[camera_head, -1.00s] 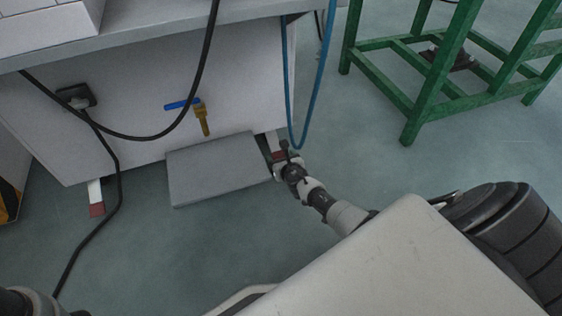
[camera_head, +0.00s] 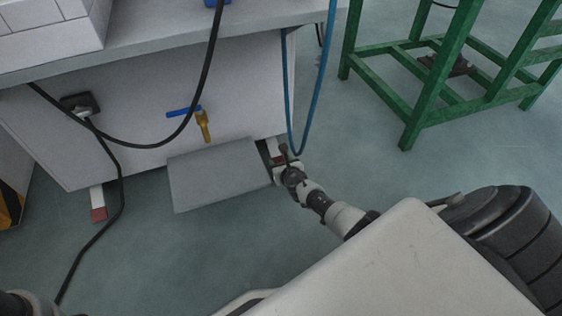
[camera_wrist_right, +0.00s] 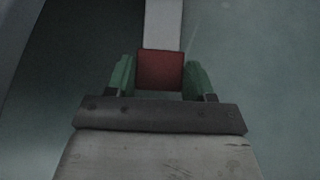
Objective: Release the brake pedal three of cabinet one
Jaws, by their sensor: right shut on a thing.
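The cabinet (camera_head: 130,140) has a pale front, and two white pedals with red ends stick out from under it. The left pedal (camera_head: 98,205) stands clear of my grippers in the head view. The right pedal (camera_head: 276,152) is beside my right gripper (camera_head: 288,168), which partly hides it. In the right wrist view, the pedal's red end (camera_wrist_right: 160,69) sits between the two green fingers of the gripper (camera_wrist_right: 160,78). The gripper is shut on it. Only a piece of my left arm shows in the bottom left corner; its gripper does not show.
A grey plate (camera_head: 220,175) slopes at the cabinet's foot, left of my right gripper. A blue hose (camera_head: 315,95) hangs close above that gripper. A black cable (camera_head: 120,190) runs to the floor. A green frame (camera_head: 425,110) stands at right, with open floor before it.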

